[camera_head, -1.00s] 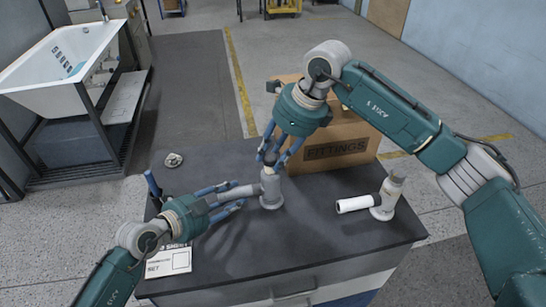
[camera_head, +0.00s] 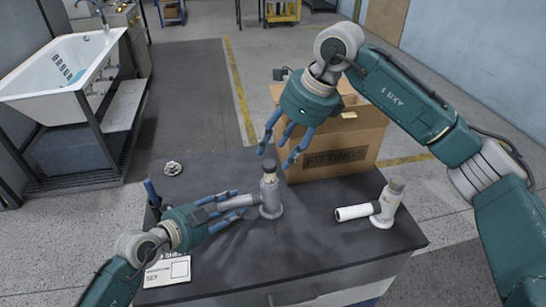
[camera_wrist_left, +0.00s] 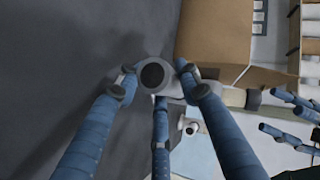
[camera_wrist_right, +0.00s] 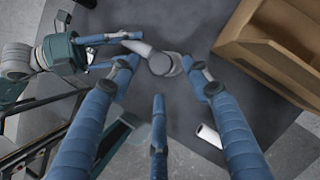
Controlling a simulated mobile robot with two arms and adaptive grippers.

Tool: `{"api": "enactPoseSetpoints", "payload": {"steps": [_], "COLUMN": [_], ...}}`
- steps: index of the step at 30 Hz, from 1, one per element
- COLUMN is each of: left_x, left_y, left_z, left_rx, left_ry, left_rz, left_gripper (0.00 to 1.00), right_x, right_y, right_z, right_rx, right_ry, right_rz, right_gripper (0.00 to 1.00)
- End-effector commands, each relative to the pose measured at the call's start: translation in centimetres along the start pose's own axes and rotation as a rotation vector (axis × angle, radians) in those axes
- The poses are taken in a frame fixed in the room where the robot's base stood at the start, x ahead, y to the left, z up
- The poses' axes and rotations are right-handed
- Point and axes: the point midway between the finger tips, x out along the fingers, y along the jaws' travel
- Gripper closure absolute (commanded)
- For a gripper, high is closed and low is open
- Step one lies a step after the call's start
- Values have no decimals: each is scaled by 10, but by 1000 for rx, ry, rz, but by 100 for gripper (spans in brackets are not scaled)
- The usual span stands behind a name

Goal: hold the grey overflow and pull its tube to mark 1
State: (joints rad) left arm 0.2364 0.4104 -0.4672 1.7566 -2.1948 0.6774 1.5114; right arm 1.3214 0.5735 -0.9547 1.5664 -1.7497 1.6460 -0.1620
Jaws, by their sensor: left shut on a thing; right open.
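The grey overflow (camera_head: 269,192) stands upright on the dark bench top, with a side pipe pointing left. Its upper tube (camera_head: 269,176) has a dark cap and a pale band below it; no mark number is legible. My left gripper (camera_head: 243,207) is shut on the side pipe. My right gripper (camera_head: 281,160) is open and empty, above and slightly right of the tube. The right wrist view shows the overflow's top (camera_wrist_right: 161,64) beyond the spread fingers.
A FITTINGS carton (camera_head: 345,148) stands behind the overflow, close to my right gripper. A white overflow (camera_head: 386,207) stands at the right. A printed card (camera_head: 166,272) lies front left and a small round part (camera_head: 172,168) back left. A bathtub (camera_head: 70,75) is beyond the bench.

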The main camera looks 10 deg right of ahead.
Motion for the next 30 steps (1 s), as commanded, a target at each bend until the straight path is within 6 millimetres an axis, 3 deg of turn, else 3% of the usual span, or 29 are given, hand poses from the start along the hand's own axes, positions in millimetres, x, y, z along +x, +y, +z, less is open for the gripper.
{"api": "enactPoseSetpoints", "payload": {"steps": [3, 10, 15, 26, 27, 30], "left_x": [0, 0, 0, 0, 0, 0], "left_y": [-1, -1, -1, -1, -1, -1], "left_z": [0, 0, 0, 0, 0, 0], "left_rx": [0, 0, 0, 0, 0, 0], "left_ry": [0, 0, 0, 0, 0, 0], "left_rz": [-1, -2, -3, -3, -3, -3], "left_gripper": [96, 96, 96, 96, 58, 42], "right_x": [-28, -64, -74, -75, -75, -74], "right_y": [-1, -1, 0, 0, 0, 0], "right_z": [1, 1, 1, 0, 0, 0], "right_rx": [1, 1, 1, 1, 1, 1], "right_ry": [-3, -2, -3, -2, -2, -2], "right_rz": [-4, -2, 0, 0, 0, 0], "right_gripper": [52, 52, 52, 52, 52, 52]}}
